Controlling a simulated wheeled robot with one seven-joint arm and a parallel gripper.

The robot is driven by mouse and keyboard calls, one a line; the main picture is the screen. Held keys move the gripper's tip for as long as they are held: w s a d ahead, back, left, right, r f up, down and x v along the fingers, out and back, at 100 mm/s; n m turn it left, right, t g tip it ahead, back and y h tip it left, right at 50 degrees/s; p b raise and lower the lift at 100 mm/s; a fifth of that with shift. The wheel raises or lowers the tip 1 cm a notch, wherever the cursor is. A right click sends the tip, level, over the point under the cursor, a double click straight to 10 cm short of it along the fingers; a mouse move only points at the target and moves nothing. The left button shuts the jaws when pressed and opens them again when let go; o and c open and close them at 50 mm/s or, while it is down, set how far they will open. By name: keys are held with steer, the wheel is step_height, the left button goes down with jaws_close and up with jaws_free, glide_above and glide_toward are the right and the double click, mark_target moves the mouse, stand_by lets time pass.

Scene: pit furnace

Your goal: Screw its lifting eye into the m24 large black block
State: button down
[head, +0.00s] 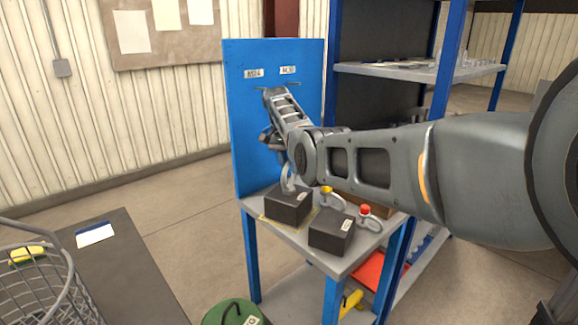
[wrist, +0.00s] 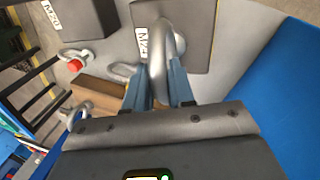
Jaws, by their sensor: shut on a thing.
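A black block (head: 288,205) stands at the back left of the small blue-legged table, on a yellow-outlined patch. In the wrist view the block (wrist: 200,28) has a white label reading M2 with the rest hidden. My gripper (wrist: 158,92) is shut on a grey lifting eye (wrist: 160,50), whose ring is seen nearly edge-on over this block. The eye (head: 287,180) also shows above the block in the head view. Its lower end is hidden, so I cannot tell how far it is seated in the block.
A second black block (head: 332,233), marked M20 in the wrist view, stands in front. A yellow-marked eye (head: 328,197) and a red-marked eye (head: 368,217) lie to the right. A blue back panel (head: 270,120) rises behind. A wire basket (head: 40,280) is at lower left.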

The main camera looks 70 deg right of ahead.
steer(key=c, duration=1.4)
jaws_free()
steer(key=shift+d+r+m, duration=0.1)
steer(key=shift+m, duration=0.2)
steer(key=o, duration=0.5)
steer(key=shift+w+r+b, duration=0.25)
steer(key=shift+r+b, duration=0.05)
steer(key=shift+r, duration=0.95)
steer(key=shift+w+r+b, duration=0.25)
steer(key=shift+r, duration=1)
steer(key=shift+w+r+b, duration=0.25)
steer(key=shift+r+b, duration=0.05)
steer(key=shift+r, duration=0.95)
